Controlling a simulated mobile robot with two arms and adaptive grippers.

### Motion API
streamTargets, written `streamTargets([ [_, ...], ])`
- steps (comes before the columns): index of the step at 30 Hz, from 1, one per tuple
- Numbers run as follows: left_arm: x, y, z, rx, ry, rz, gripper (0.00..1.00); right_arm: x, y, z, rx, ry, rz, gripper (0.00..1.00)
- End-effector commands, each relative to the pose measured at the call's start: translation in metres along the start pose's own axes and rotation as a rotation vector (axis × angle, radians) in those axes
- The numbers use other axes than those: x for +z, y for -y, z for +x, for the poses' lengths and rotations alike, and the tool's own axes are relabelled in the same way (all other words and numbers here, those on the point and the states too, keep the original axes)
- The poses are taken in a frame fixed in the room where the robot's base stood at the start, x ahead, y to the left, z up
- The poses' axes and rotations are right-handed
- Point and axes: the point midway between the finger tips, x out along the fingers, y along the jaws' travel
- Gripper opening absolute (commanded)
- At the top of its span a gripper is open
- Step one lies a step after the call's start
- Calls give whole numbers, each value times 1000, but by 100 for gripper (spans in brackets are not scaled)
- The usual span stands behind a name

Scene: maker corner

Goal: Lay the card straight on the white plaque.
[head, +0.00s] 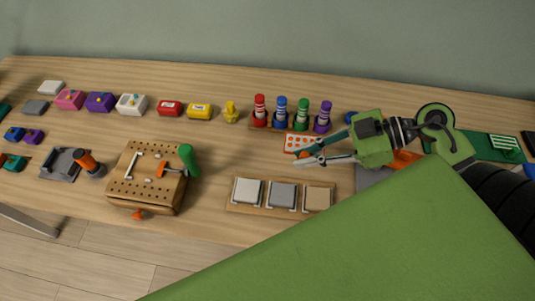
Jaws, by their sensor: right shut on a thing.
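The card (300,143), orange with white dots, is at the fingertips of my right gripper (303,153), right of the table's middle. The gripper is shut on the card, and its fingers hide part of it. I cannot tell how far the card is above the table. The white plaque (248,190) is the left one of three square plaques on a wooden board, in front and left of the gripper. Its top is bare. My left gripper is not in view.
A grey plaque (283,195) and a tan plaque (319,198) sit beside the white one. Several coloured markers (281,112) stand behind the card. A pegboard block (146,182) with a green-handled tool is at left. My green arm covers the front right.

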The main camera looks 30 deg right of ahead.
Motion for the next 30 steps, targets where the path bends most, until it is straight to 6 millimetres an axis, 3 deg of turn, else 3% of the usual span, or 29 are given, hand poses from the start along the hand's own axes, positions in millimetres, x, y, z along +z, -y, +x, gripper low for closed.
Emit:
streamTargets([
  [6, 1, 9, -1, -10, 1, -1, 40, -3, -30, 48, 0, -4, -4, 0],
  [12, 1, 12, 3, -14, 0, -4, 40, 20, -46, 86, 1, -2, 3, 0],
  [20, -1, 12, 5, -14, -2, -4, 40, 31, -55, 107, 0, -1, 2, 0],
  [24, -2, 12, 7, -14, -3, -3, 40, 48, -55, 120, 0, -2, 6, 0],
  [30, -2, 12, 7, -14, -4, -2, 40, 59, -56, 125, 1, 1, 1, 0],
])
